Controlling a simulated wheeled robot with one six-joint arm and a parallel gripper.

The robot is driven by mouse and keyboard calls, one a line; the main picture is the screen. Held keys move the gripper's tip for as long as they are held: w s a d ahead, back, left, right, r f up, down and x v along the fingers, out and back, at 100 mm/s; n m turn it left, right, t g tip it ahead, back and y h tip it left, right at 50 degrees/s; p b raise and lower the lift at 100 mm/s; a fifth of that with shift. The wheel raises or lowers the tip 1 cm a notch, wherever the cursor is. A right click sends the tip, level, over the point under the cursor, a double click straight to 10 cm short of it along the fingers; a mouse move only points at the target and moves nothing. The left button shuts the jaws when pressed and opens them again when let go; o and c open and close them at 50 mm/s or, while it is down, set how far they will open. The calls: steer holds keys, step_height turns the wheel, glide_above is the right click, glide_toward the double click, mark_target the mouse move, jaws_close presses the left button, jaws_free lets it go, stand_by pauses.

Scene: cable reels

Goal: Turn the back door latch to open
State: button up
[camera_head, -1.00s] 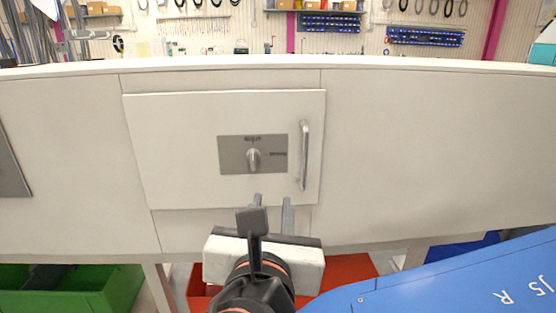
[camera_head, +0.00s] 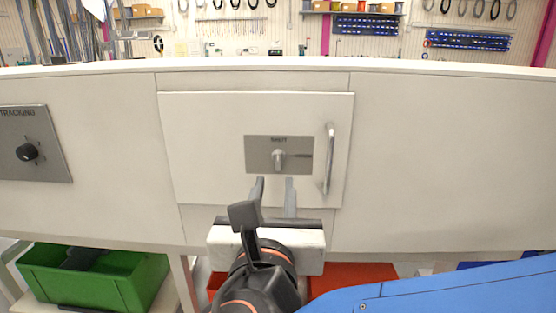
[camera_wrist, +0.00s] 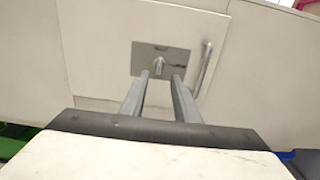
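The back door (camera_head: 210,150) is a white panel in the white cabinet front, and it looks closed. A grey plate (camera_head: 256,163) on it bears the latch (camera_head: 279,158), a light metal knob that stands upright, pointing at the upper marking "SHUT". My gripper (camera_head: 275,182) is open and empty, its two fingers just below and in front of the latch. In the wrist view the latch (camera_wrist: 159,65) shows between and beyond the fingertips (camera_wrist: 161,76), apart from them as far as I can tell.
A vertical bar handle (camera_head: 329,160) is on the door's right side. A plate marked "TRACKING" (camera_head: 45,165) with a black knob is at left. A green bin (camera_head: 110,278) and a red bin (camera_head: 350,272) stand below. Tools hang on the back wall.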

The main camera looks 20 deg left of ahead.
mark_target(278, 158)
steer(key=shift+x, duration=5.95)
steer(key=shift+r, duration=0.1)
jaws_close()
